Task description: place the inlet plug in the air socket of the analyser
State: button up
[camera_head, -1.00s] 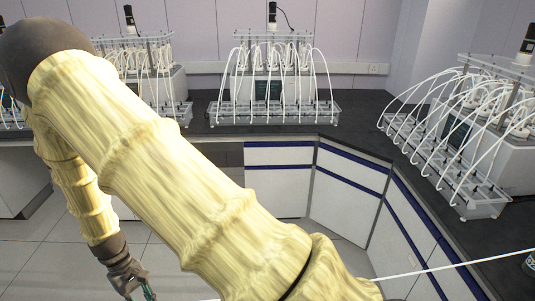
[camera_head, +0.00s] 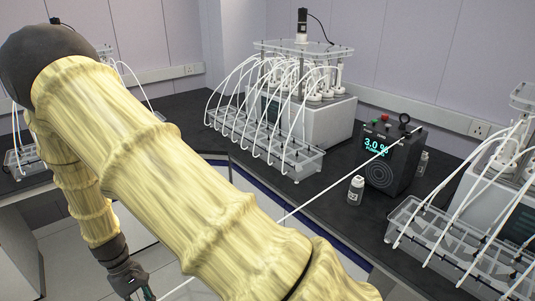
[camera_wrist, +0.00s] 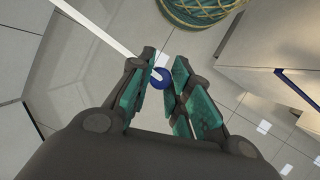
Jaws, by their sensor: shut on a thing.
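In the wrist view my gripper (camera_wrist: 162,85) is shut on a small round blue plug (camera_wrist: 160,78), the inlet plug, with a white tube running from it to the upper left. In the head view my gripper (camera_head: 143,292) is low at the left, cut by the bottom edge and far from the analyser. The analyser (camera_head: 387,160) is a black box on the dark bench at the right, with a lit display reading 3.0 %. A white tube (camera_head: 340,180) stretches from its top down behind my arm. Small coloured parts sit on its top; I cannot make out which is the air socket.
A reactor rig (camera_head: 325,120) with arched white tubes stands left of the analyser, and another rig (camera_head: 440,240) at the right front. A small bottle (camera_head: 355,190) stands before the analyser, and another (camera_head: 421,163) beside it. A woven basket (camera_wrist: 200,10) is on the floor.

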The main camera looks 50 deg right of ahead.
aim_at(406, 137)
jog(key=z, duration=1.55)
